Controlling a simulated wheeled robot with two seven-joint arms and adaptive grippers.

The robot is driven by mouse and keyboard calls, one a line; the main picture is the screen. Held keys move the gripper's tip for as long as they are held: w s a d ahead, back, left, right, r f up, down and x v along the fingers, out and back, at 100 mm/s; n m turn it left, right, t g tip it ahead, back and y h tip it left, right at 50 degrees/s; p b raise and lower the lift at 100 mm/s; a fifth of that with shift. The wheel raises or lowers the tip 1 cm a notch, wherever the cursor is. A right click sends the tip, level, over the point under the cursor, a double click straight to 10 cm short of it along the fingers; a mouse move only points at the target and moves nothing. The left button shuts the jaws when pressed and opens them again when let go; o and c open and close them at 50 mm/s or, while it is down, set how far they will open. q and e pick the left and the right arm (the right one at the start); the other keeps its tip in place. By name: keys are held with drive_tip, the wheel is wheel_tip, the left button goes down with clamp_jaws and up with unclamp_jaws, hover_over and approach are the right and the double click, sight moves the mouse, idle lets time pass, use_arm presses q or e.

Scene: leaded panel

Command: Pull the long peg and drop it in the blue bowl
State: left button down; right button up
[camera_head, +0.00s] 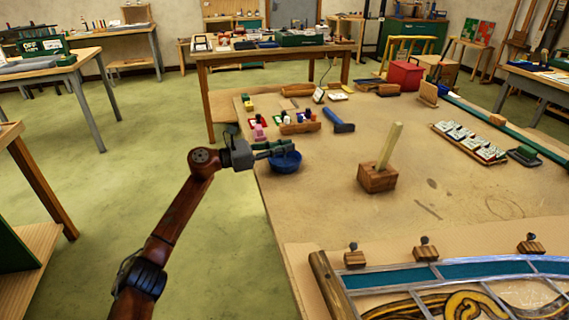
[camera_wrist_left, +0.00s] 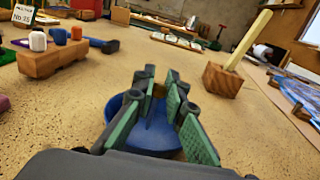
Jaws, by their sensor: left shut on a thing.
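The long peg (camera_head: 390,147) is pale yellow wood and stands tilted in a wooden block (camera_head: 377,179) on the table. It also shows in the left wrist view (camera_wrist_left: 249,40), to the right and apart from my gripper. The blue bowl (camera_head: 286,165) sits near the table's left edge, and its inside shows between my fingers in the left wrist view (camera_wrist_left: 152,130). My right gripper is out of view.
The table between bowl and peg block is clear.

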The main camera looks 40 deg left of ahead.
use_arm(q)
drive_tip(key=shift+f, duration=0.25)
drive_tip(key=c, duration=1.9)
unclamp_jaws()
drive_tip(key=shift+s, duration=0.1)
drive_tip(key=v, duration=1.1)
drive_tip(key=shift+s+a, duration=0.25)
drive_tip(key=shift+s, duration=0.1)
